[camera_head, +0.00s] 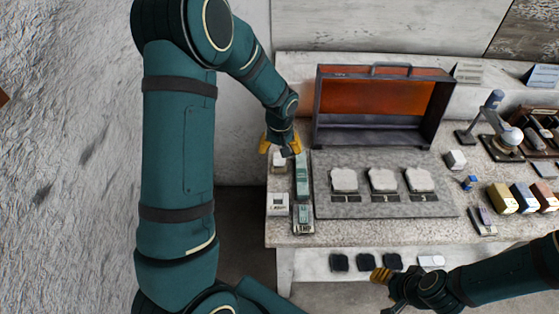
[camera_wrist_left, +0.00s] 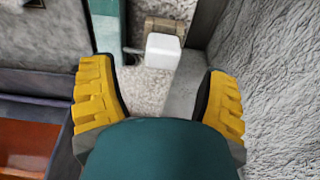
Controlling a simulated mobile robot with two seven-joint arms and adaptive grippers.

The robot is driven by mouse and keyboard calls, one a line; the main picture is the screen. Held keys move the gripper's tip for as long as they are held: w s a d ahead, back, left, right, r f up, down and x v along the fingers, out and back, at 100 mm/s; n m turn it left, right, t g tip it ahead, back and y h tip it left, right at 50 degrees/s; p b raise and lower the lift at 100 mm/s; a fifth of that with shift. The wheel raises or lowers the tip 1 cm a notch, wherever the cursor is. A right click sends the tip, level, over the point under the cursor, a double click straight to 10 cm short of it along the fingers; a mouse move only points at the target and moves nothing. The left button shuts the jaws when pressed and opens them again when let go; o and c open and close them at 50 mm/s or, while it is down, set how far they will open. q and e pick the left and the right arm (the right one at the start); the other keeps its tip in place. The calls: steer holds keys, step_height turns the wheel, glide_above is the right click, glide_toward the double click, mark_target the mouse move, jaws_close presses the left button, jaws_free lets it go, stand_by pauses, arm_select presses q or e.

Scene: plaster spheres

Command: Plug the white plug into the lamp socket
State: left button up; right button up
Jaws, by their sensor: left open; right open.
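A small white block, likely the white plug (camera_wrist_left: 163,50), lies near the table's left edge in the left wrist view, with a short grey cable at its side. It also shows in the head view (camera_head: 279,163), partly covered by my left gripper. My left gripper (camera_head: 281,146) is open above it, and the block shows between and beyond the fingers in the left wrist view (camera_wrist_left: 160,72). My right gripper (camera_head: 383,287) is open and empty, low before the table's front edge. A white box (camera_head: 278,204) stands nearer the front left; I cannot tell whether it is the lamp socket.
Green-grey long boxes (camera_head: 302,178) stand just right of the block. An open red-lined case (camera_head: 375,100) stands behind a grey board (camera_head: 345,208) with several white pieces. A desk lamp (camera_head: 495,100) and coloured boxes (camera_head: 524,198) fill the right side. Dark pads lie on a lower shelf (camera_head: 312,268).

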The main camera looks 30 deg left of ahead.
mark_target(279, 155)
arm_select(q)
steer(key=shift+w+a+f, duration=0.1)
steer(key=shift+a+f, duration=0.05)
steer(key=shift+f, duration=1.25)
steer(key=shift+w+a+f, duration=0.1)
steer(key=shift+f, duration=1.3)
steer(key=c, duration=1.3)
